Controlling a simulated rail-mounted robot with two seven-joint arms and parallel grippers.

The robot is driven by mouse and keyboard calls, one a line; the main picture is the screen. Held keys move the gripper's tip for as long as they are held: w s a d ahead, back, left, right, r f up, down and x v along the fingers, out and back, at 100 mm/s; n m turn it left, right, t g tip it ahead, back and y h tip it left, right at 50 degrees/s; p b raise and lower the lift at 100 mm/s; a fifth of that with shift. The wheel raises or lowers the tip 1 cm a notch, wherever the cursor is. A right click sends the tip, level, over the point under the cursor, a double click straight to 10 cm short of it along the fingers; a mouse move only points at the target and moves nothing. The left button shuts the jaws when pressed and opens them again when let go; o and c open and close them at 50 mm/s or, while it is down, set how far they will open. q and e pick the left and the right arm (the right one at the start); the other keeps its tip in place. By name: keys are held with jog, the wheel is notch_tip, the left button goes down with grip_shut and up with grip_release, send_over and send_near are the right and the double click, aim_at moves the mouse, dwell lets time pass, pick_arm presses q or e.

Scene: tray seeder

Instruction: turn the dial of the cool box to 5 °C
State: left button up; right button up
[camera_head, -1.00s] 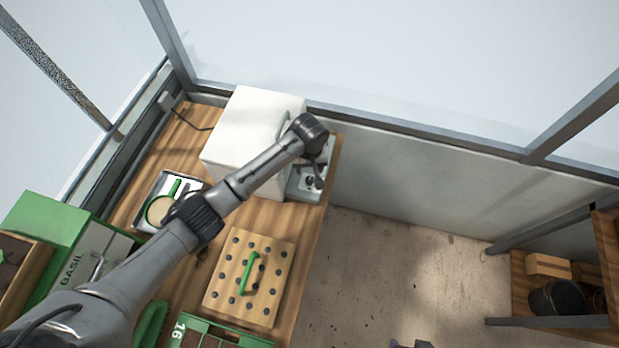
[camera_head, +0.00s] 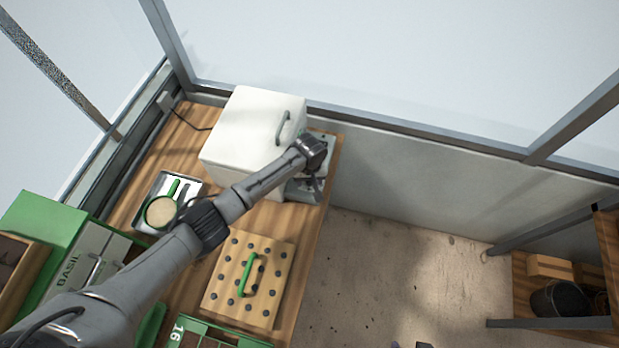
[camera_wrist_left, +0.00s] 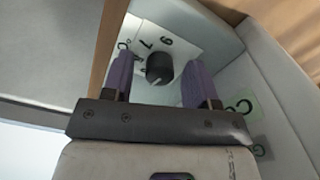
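The white cool box (camera_head: 262,125) stands at the far end of the wooden bench, with a grey handle on its top. My left gripper (camera_head: 315,186) is at the box's right side, by a grey part low on that side. In the left wrist view, the black dial (camera_wrist_left: 159,67) sits on a white scale plate with numbers, of which 7 and a 9 or 6 show. My left gripper (camera_wrist_left: 160,82) is open, its purple fingers on either side of the dial; I cannot tell if they touch it. The dial's pointer setting is not readable. My right gripper is not recognisable.
A metal tray (camera_head: 150,214) holds a round sieve-like item. A green numbered tray (camera_head: 225,338) is in front. A wall and window frame stand behind; bare floor lies to the right.

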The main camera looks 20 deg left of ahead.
pick_arm(q)
jog(key=c, duration=0.9)
jog(key=shift+r+m+p, duration=0.1)
jog(key=shift+m+p, duration=0.5)
jog(key=shift+p, duration=0.05)
jog(key=m+p, duration=0.1)
jog(key=m, duration=0.1)
jog(key=shift+m, duration=0.3)
jog(key=m+p, duration=0.1)
jog(key=m, duration=0.2)
jog(key=shift+p, duration=0.35)
jog(key=shift+m, duration=1.3)
jog(key=shift+m+p, duration=0.3)
jog(key=o, duration=0.9)
jog(key=shift+o, duration=0.2)
